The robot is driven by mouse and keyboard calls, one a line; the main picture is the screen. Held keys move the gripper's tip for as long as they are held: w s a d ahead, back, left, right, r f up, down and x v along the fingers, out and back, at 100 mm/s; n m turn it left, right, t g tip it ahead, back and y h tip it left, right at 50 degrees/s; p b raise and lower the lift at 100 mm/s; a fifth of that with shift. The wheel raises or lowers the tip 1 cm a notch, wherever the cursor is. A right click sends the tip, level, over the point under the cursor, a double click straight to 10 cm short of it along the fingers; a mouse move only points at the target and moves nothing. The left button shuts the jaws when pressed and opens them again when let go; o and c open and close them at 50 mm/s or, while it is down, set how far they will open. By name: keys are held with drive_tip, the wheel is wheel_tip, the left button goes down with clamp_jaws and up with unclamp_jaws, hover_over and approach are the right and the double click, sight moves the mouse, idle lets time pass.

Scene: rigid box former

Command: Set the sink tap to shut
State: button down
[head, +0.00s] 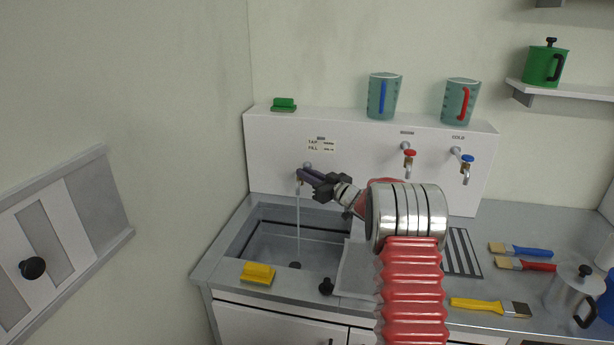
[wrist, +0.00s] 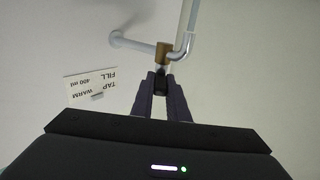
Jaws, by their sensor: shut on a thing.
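The sink tap (head: 307,165) sticks out of the white wall panel above the sink. A thin stream of water (head: 298,222) falls from it into the sink basin (head: 246,240). In the wrist view the tap has a grey pipe (wrist: 190,32) and a brass-coloured body (wrist: 163,52). My gripper (head: 304,175) reaches the tap from the right. In the wrist view its fingers (wrist: 160,80) are shut on a small dark tap handle (wrist: 160,71) below the brass body. The fingers hide much of the handle.
A label (head: 321,145) above the tap reads upside down in the wrist view (wrist: 92,87). A red-handled tap (head: 409,157) and a blue-handled tap (head: 466,163) are to the right. A yellow sponge (head: 258,273) lies on the sink's front rim. Brushes (head: 520,250) lie on the right counter.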

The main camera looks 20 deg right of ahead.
drive_tip(key=shift+w+d+n+g+y, duration=0.1)
drive_tip(key=shift+d+n+g+y, duration=0.1)
drive_tip(key=shift+n+g+y, duration=0.55)
drive_tip(key=shift+w+d+n+g+y, duration=0.1)
drive_tip(key=shift+d+n+g+y, duration=0.25)
drive_tip(key=shift+y, duration=0.7)
drive_tip(key=shift+a+f+n, duration=0.1)
drive_tip(key=shift+n, duration=0.2)
drive_tip(key=shift+w+d+r+n+g+y, duration=0.1)
drive_tip(key=shift+w+n+g+y, duration=0.05)
drive_tip(key=shift+n+g+y, duration=0.75)
drive_tip(key=shift+w+d+r+n+g+y, duration=0.15)
drive_tip(key=shift+n+g+y, duration=0.55)
drive_tip(key=shift+y, duration=0.4)
drive_tip(key=c, duration=1.7)
unclamp_jaws()
drive_tip(key=shift+f, duration=0.1)
drive_tip(key=shift+d, duration=0.1)
drive_tip(key=v, duration=1.3)
drive_tip(key=shift+s+d, duration=0.15)
drive_tip(key=shift+s, duration=0.1)
